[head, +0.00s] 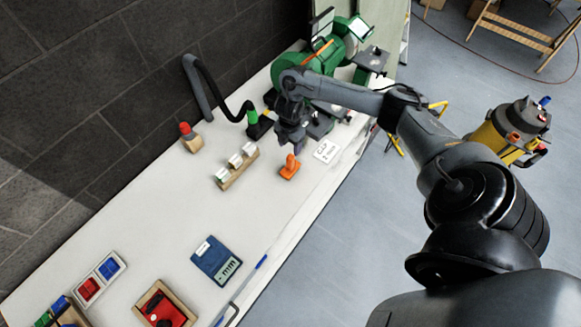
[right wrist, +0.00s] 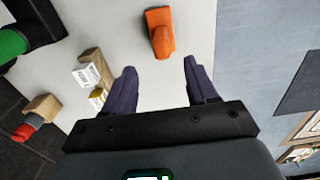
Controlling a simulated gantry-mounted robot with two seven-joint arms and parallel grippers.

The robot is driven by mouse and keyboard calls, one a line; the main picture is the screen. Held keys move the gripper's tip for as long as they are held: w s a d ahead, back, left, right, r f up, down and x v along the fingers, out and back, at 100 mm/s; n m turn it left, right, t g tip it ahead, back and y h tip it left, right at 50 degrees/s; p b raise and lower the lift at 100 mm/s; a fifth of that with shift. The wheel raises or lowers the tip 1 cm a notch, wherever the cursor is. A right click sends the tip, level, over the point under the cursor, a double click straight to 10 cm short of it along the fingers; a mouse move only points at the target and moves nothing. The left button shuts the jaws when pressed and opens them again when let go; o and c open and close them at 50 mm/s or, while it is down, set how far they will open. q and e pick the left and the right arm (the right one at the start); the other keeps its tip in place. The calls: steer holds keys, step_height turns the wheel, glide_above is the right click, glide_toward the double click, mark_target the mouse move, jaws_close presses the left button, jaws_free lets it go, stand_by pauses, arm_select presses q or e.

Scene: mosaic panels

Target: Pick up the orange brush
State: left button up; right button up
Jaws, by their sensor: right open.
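The orange brush (head: 290,167) rests on the white table toward its far end. It also shows in the right wrist view (right wrist: 160,36), just ahead of the fingertips and between their lines. My right gripper (head: 292,143) hangs over the table close to the brush, pointing down. In the right wrist view my right gripper (right wrist: 162,72) has its two dark fingers spread apart with nothing between them. I cannot tell from the pictures how far above the brush it is. My left gripper is not in view.
A wooden holder with white pieces (head: 236,167) stands left of the brush, and a small white card (head: 327,151) lies right of it. A black hose (head: 216,96) and a green machine (head: 330,62) stand behind. A blue box (head: 216,260) lies nearer on the table.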

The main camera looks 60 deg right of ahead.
mark_target(291, 156)
step_height(291, 156, down, 4)
steer(key=shift+s+a+r+b, duration=0.1)
steer(key=shift+b, duration=0.2)
steer(key=shift+f, duration=3.1)
steer(key=shift+c, duration=0.4)
jaws_close()
